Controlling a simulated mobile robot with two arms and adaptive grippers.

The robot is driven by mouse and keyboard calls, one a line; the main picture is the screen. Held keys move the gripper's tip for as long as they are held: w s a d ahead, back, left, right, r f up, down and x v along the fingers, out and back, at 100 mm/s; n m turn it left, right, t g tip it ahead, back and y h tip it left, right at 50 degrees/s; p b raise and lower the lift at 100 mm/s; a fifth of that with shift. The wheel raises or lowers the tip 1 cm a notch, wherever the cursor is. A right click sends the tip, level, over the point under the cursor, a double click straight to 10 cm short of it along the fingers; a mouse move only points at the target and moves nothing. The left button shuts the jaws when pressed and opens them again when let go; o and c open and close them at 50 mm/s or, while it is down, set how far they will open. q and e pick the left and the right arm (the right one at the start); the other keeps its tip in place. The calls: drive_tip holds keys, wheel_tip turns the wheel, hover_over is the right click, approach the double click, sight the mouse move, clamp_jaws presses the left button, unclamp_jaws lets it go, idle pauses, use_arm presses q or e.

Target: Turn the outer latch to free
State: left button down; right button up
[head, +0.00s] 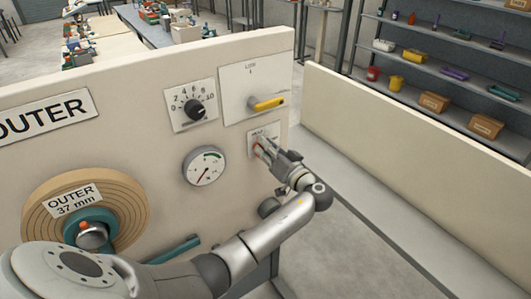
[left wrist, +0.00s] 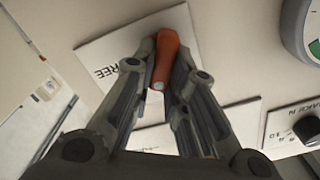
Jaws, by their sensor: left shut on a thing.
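The outer latch is a short orange-red lever (left wrist: 166,45) on a white plate (left wrist: 105,60) whose visible word reads FREE. In the left wrist view the lever lies between the fingers of my left gripper (left wrist: 166,62), its rounded end toward the camera. The gripper is shut on it. In the head view my left gripper (head: 263,152) is at the small plate near the panel's right edge, and only a bit of red shows at its fingertips. The fingers hide most of the lever and part of the lettering. My right gripper is in neither view.
Above the latch is a plate with a yellow handle (head: 267,103). A black dial knob (head: 195,108) and a round gauge (head: 204,166) sit to its left. A wooden roll (head: 130,205) labelled OUTER 37 mm is further left. A low cream wall (head: 400,120) stands to the right.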

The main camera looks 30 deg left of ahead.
use_arm(q)
drive_tip(key=m, duration=0.7)
drive_tip(key=f+m, duration=0.1)
drive_tip(key=m, duration=0.3)
drive_tip(key=shift+w+d, duration=0.15)
drive_tip(key=shift+w, duration=0.1)
drive_tip(key=shift+m, duration=0.4)
drive_tip(key=c, duration=1.4)
unclamp_jaws()
drive_tip(key=shift+c, duration=0.2)
